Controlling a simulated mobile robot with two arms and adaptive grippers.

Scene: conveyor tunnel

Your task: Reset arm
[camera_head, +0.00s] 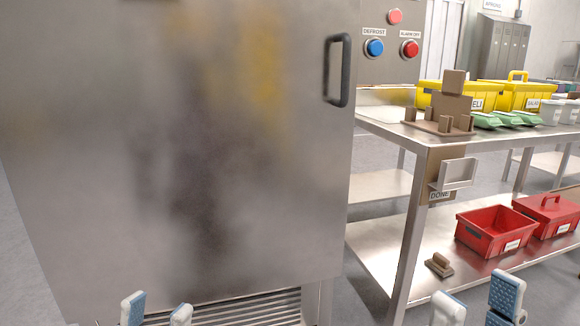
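My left gripper (156,311) is at the bottom left edge of the head view, in front of the lower part of a steel door. Its two blue-and-white fingertips stand apart with nothing visible between them. My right gripper (478,301) is at the bottom right edge. Its fingertips are also apart, and nothing shows between them. Only the finger ends are in view; both arms are out of the frame.
A large steel cabinet door (180,150) with a black handle (338,70) fills the left. A steel table (385,122) at right bears yellow crates (520,97) and a brown wooden stand (440,118). Its lower shelf holds red bins (490,238) and a brown block (439,265).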

